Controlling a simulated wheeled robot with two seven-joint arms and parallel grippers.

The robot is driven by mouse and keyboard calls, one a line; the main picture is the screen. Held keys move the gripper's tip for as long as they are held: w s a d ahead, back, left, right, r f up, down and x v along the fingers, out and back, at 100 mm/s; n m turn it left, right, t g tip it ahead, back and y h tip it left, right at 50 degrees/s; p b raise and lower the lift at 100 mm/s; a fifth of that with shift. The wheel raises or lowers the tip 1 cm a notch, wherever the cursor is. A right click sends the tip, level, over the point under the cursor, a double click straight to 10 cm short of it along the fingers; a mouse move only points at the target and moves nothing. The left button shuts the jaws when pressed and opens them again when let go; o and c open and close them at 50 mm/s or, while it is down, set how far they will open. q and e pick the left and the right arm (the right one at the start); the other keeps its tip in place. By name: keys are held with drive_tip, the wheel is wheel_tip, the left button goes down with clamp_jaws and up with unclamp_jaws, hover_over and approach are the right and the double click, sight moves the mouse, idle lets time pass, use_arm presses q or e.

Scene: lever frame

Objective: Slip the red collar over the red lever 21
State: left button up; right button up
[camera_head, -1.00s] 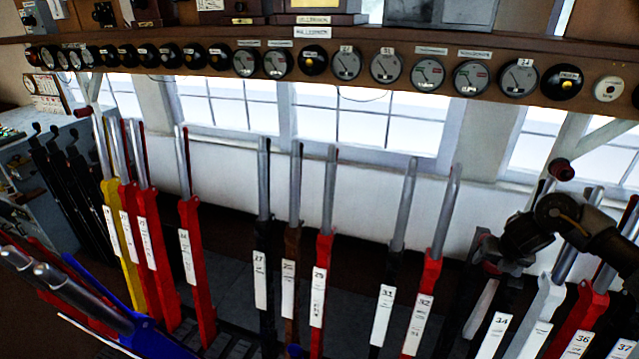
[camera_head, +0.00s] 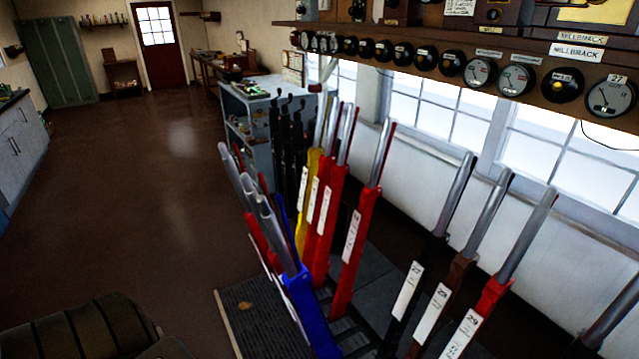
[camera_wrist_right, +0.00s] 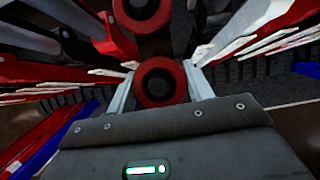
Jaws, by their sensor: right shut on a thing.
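My right gripper (camera_wrist_right: 159,70) shows in the right wrist view, its two pale fingers shut on a red collar (camera_wrist_right: 139,84) with a dark round centre. A second red ring-shaped thing (camera_wrist_right: 124,14) lies beyond it at the top edge; I cannot tell what it sits on. The plates on this group are too small to read, so I cannot tell which is lever 21. Neither gripper shows in the head view.
A yellow lever (camera_head: 304,220) and black levers (camera_head: 285,140) stand close by the red ones. A blue lever (camera_head: 312,315) leans forward. A shelf with dials (camera_head: 480,72) runs above. Brown floor (camera_head: 150,200) is open at left.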

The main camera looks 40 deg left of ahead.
drive_tip(key=shift+r, duration=0.15)
wheel_tip(320, 180, up, 6)
drive_tip(key=p, duration=0.5)
drive_tip(key=shift+f, duration=0.25)
drive_tip(key=shift+r+p, duration=0.5)
drive_tip(key=shift+r, duration=0.85)
